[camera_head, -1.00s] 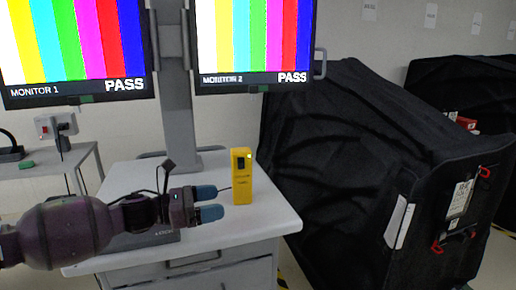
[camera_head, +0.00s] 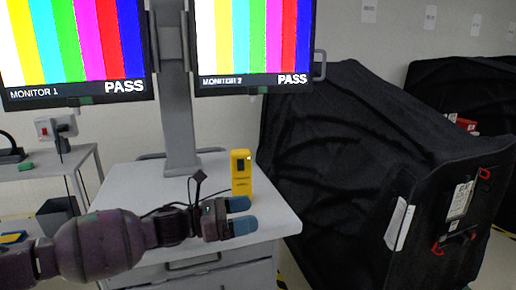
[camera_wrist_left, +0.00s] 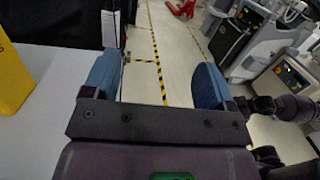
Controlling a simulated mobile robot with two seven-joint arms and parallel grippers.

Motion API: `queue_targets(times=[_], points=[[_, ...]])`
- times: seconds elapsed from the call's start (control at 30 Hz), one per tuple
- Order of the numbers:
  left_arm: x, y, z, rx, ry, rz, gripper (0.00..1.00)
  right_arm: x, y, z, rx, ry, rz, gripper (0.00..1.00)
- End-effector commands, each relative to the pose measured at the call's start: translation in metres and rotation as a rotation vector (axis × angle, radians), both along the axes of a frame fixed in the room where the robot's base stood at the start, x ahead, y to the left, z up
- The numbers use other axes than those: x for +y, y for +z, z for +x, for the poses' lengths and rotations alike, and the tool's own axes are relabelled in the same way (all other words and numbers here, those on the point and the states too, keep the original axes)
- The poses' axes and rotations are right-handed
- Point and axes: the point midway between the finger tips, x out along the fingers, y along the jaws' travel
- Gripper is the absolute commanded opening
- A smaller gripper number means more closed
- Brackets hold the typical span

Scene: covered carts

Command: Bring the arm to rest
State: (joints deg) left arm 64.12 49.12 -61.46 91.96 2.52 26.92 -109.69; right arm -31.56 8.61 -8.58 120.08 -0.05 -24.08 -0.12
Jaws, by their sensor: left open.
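My left gripper (camera_head: 242,215) has blue fingertips and reaches in from the left over the white top of the monitor cart (camera_head: 275,222). It is open and empty, in front of a yellow box-shaped device (camera_head: 241,172) that stands upright on the cart top. In the left wrist view the gripper (camera_wrist_left: 155,85) shows its two blue fingers apart with only floor between them. The yellow device (camera_wrist_left: 12,75) is at the left edge there, apart from the fingers. My right gripper is not seen in the head view.
Two monitors with colour bars, one on the left (camera_head: 75,45) and one on the right (camera_head: 253,40), hang above the cart. A black-covered cart (camera_head: 340,170) stands close on the right. A side table (camera_head: 60,165) is at the left.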

Motion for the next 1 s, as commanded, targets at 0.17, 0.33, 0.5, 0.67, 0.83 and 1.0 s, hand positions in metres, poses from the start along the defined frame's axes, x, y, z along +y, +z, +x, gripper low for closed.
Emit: queue_targets(times=[0.17,0.33,0.5,0.67,0.83,1.0], points=[[-0.053,0.0,-0.024,0.027,-0.079,-0.062,0.79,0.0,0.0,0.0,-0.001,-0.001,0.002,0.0],[-0.096,0.003,-0.047,0.051,-0.147,-0.115,0.79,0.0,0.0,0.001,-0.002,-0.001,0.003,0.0],[-0.128,0.005,-0.068,0.087,-0.195,-0.162,0.79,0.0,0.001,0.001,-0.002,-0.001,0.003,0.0],[-0.11,-0.016,-0.066,0.24,-0.135,-0.201,0.79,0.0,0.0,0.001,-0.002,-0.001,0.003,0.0],[-0.09,-0.039,-0.066,0.424,-0.065,-0.257,0.79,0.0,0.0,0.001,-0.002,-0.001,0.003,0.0],[-0.059,-0.073,-0.069,0.674,0.034,-0.344,0.79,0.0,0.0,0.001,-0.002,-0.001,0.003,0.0]])
